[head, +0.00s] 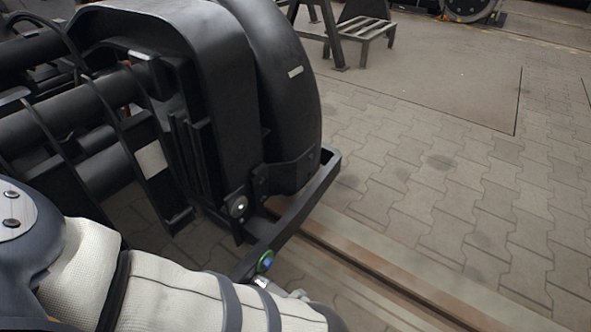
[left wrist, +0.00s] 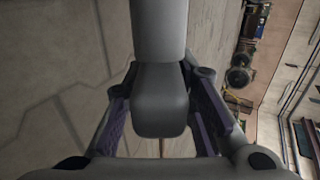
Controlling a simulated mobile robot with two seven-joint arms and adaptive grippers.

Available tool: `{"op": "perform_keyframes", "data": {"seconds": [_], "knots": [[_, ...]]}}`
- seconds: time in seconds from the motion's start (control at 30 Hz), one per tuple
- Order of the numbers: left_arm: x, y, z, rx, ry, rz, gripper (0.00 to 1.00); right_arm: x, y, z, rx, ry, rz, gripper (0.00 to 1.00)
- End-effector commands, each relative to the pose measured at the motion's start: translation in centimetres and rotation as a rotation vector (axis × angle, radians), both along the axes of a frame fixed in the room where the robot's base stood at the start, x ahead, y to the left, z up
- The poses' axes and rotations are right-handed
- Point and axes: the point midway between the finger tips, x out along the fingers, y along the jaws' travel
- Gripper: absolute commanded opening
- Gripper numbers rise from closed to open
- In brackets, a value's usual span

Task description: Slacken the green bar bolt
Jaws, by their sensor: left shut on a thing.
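The green bar bolt (head: 265,262) shows in the head view as a green ring with a blue centre, on the lower black bar (head: 300,210) at the front of the bogie. My left gripper (head: 289,292) is just below and right of it, mostly hidden behind my pale-sleeved arm. In the left wrist view its two fingers are closed on a thick grey tool (left wrist: 160,95), which runs up out of the picture. The tool's far end is out of sight, and I cannot tell whether it touches the bolt. My right gripper is not in view.
The black bogie frame (head: 200,70) and its wheel cover (head: 285,90) stand close beyond my left arm. A silvery bolt (head: 239,206) sits above the bar. A rail (head: 390,275) runs along the floor. The paved floor at right is clear; steps (head: 365,28) stand behind.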

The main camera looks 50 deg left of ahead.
Motion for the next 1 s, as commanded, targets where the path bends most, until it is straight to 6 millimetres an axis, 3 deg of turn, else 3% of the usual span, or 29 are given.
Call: {"op": "perform_keyframes", "data": {"seconds": [0.13, 0.5, 1.0], "knots": [[-0.1, 0.0, -0.4, 0.018, -0.074, 0.001, 0.00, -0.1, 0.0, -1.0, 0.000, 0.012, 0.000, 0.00], [0.1, -0.2, 0.0, 0.022, -0.098, 0.000, 0.00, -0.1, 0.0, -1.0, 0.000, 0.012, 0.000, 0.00], [1.3, -5.0, 0.0, 0.021, -0.098, 0.001, 0.00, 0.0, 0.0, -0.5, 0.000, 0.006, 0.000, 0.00]]}}
